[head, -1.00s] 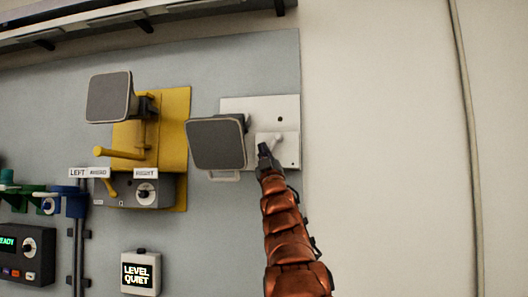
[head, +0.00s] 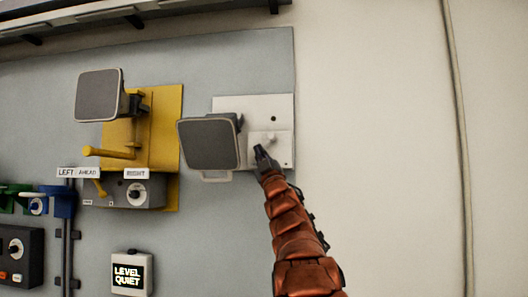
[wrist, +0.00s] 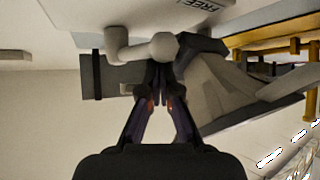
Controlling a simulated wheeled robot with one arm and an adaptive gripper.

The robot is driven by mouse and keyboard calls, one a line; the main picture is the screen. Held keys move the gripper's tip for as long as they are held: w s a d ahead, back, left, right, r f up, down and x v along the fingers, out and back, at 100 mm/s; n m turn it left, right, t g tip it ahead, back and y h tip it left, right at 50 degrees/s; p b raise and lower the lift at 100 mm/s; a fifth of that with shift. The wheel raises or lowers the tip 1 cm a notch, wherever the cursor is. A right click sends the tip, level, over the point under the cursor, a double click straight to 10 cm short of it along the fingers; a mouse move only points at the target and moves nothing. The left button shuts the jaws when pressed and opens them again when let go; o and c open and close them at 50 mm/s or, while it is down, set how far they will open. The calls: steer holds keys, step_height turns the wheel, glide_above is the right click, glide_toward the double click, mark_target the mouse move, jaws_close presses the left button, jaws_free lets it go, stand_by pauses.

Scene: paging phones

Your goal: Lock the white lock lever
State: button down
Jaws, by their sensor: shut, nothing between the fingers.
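The white lock lever (head: 271,139) sits on a white plate (head: 227,105) on the grey wall panel. In the wrist view its round knob (wrist: 164,46) and stubby arm (wrist: 118,48) show at the top, with the word FREE printed on the plate nearby. My gripper (head: 261,153) is at the lower left of the lever in the head view. In the wrist view its fingers (wrist: 159,68) are shut and empty, with the tips right at the knob. I cannot tell whether they touch it.
A dark grey square pad (head: 208,144) stands out from the white plate just left of my gripper. A yellow bracket (head: 168,120) with a handle and another pad (head: 98,95) is further left. A LEVEL QUIET box (head: 131,273) is below.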

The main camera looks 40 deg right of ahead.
steer(key=s+d, duration=0.2)
steer(key=s, duration=0.1)
steer(key=shift+d+f, duration=0.3)
steer(key=shift+f, duration=0.05)
steer(key=shift+w+a, duration=0.1)
steer(key=shift+a, duration=0.05)
steer(key=shift+a+f+b, duration=0.15)
steer(key=shift+a+b, duration=0.1)
steer(key=shift+b, duration=0.15)
steer(key=b, duration=0.4)
glide_toward(266, 146)
steer(key=s+a+r, duration=0.2)
steer(key=s+r, duration=0.2)
steer(key=shift+s+d, duration=0.3)
steer(key=shift+s, duration=0.35)
